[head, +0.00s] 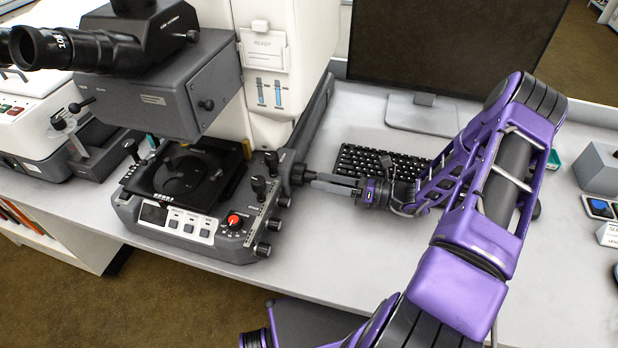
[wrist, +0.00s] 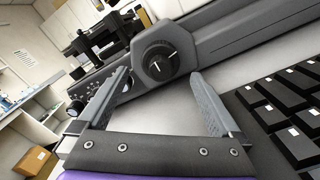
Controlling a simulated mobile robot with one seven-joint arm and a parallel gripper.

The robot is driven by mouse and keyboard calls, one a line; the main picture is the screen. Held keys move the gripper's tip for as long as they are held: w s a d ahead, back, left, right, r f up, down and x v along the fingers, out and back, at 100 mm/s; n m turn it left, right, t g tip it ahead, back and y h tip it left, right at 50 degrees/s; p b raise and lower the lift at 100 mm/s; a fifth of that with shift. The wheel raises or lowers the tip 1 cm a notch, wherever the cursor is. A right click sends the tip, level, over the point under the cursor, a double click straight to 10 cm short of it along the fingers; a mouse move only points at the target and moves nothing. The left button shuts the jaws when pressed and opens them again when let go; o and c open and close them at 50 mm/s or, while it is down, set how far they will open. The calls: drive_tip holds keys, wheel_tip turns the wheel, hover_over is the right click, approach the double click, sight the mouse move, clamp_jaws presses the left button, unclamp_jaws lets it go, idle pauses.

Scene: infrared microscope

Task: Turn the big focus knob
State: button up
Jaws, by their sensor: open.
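The big focus knob (head: 297,174) is a dark round knob on the right side of the microscope. In the wrist view it (wrist: 159,64) faces me, with a white line on its face. My gripper (head: 315,180) reaches in from the right, its fingertips close to the knob. In the wrist view my gripper (wrist: 159,76) is open, with one fingertip to each side of the knob's lower part. I cannot tell whether either finger touches it. The microscope (head: 180,190) has a grey base with a stage and eyepieces above.
A black keyboard (head: 375,163) lies behind my gripper, below a monitor (head: 450,45). Grey boxes (head: 600,168) stand at the far right. The table front (head: 340,240) is clear.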

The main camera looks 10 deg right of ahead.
sight(310, 177)
drive_tip(key=shift+x, duration=2.3)
drive_tip(key=c, duration=1.3)
drive_tip(key=n+b, duration=0.1)
drive_tip(key=n, duration=0.1)
drive_tip(key=shift+f+n, duration=0.1)
drive_tip(key=shift+n, duration=0.3)
drive_tip(key=n+b, duration=0.1)
drive_tip(key=n, duration=0.3)
drive_tip(key=shift+d, duration=0.1)
drive_tip(key=n+b, duration=0.2)
drive_tip(key=n, duration=0.4)
drive_tip(key=shift+w, duration=0.1)
drive_tip(key=shift+n, duration=0.5)
